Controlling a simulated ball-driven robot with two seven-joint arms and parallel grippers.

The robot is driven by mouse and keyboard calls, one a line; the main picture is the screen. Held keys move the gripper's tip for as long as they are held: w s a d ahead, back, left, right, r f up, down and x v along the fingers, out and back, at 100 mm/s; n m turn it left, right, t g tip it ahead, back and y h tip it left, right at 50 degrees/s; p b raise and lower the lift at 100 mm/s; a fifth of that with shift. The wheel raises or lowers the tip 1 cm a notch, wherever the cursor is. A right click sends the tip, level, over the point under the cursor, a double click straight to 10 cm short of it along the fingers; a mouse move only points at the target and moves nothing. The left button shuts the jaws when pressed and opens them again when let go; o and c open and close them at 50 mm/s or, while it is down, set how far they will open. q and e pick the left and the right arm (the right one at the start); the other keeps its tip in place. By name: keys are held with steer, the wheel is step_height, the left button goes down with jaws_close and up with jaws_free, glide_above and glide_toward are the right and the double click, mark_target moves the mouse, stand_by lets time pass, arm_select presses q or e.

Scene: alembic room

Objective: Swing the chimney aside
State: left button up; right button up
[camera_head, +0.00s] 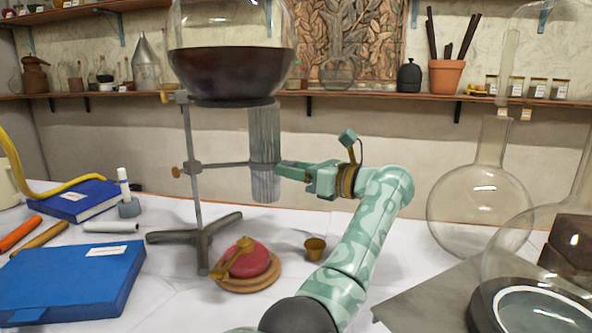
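The chimney (264,135) is a grey, ribbed, see-through upright tube. It hangs beside the metal stand (190,140), just under a round glass flask with dark liquid (230,72). A clamp arm on the stand reaches across to the chimney. The gap between the fingers is not clear.
A red burner (250,262) with brass fittings sits on a wooden base below the chimney. A small brass cup (315,248) stands to its right. Blue books (75,280) lie left. A large clear flask (480,205) stands right.

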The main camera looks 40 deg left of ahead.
arm_select(q)
steer(key=d+b, duration=0.1)
steer(key=d, duration=1.1)
steer(key=shift+w, duration=0.45)
arm_select(e)
steer(key=shift+w+a+r+t+y, duration=0.25)
steer(key=shift+w+a, duration=0.15)
steer(key=shift+w, duration=0.2)
steer(key=shift+w+a+r+t+y, duration=0.2)
steer(key=shift+w+a, duration=0.2)
steer(key=shift+w, duration=0.2)
